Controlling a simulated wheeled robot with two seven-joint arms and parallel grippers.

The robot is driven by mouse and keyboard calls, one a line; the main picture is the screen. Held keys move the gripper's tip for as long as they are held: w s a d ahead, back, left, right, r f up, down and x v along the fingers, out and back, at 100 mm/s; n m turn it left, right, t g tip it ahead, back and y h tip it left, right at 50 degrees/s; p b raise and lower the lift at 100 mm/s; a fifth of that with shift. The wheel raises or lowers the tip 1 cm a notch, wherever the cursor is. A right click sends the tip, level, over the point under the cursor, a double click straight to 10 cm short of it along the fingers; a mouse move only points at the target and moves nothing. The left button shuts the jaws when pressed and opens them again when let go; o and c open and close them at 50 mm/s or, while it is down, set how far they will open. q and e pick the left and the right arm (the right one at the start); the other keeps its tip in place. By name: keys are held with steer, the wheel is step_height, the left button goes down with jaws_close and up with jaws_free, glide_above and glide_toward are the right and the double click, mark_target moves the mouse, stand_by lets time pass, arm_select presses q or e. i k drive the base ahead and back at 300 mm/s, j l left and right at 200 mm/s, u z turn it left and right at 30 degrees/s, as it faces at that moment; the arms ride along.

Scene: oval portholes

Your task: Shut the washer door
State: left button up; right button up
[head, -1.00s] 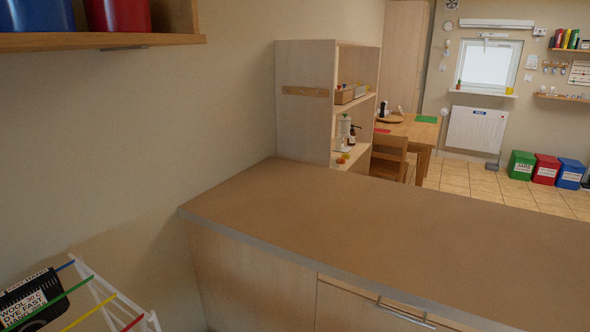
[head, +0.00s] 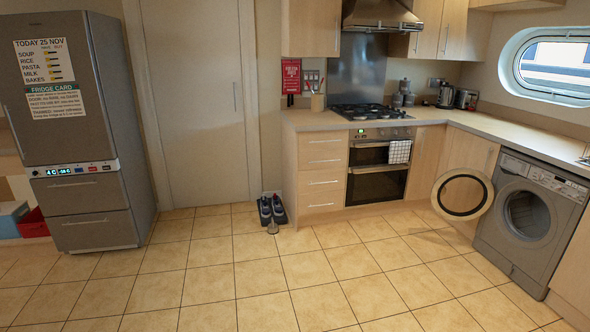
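The washer (head: 527,222) is a grey front-loader under the counter at the right of the head view. Its round door (head: 462,194) stands wide open, swung out to the left of the machine, in front of the cabinets. The drum opening (head: 529,213) is uncovered and looks dark grey inside. Neither of my grippers shows in this view.
The tiled floor (head: 290,285) is clear between me and the washer. The oven (head: 378,166) with a towel is left of the washer. A grey fridge (head: 78,130) stands at the far left.

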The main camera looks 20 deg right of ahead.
mark_target(439, 189)
steer(key=i+l+z, duration=0.25)
steer(key=z, duration=0.25)
steer(key=i+l+z, duration=0.15)
steer(key=i+z, duration=0.2)
steer(key=z, duration=0.15)
steer(key=i+z, duration=0.7)
steer(key=i, duration=0.25)
steer(key=i+z, duration=0.2)
steer(key=i, duration=0.3)
steer(key=i+j+z, duration=0.25)
steer(key=i, duration=0.25)
steer(key=i+j+z, duration=0.2)
steer(key=i, duration=0.25)
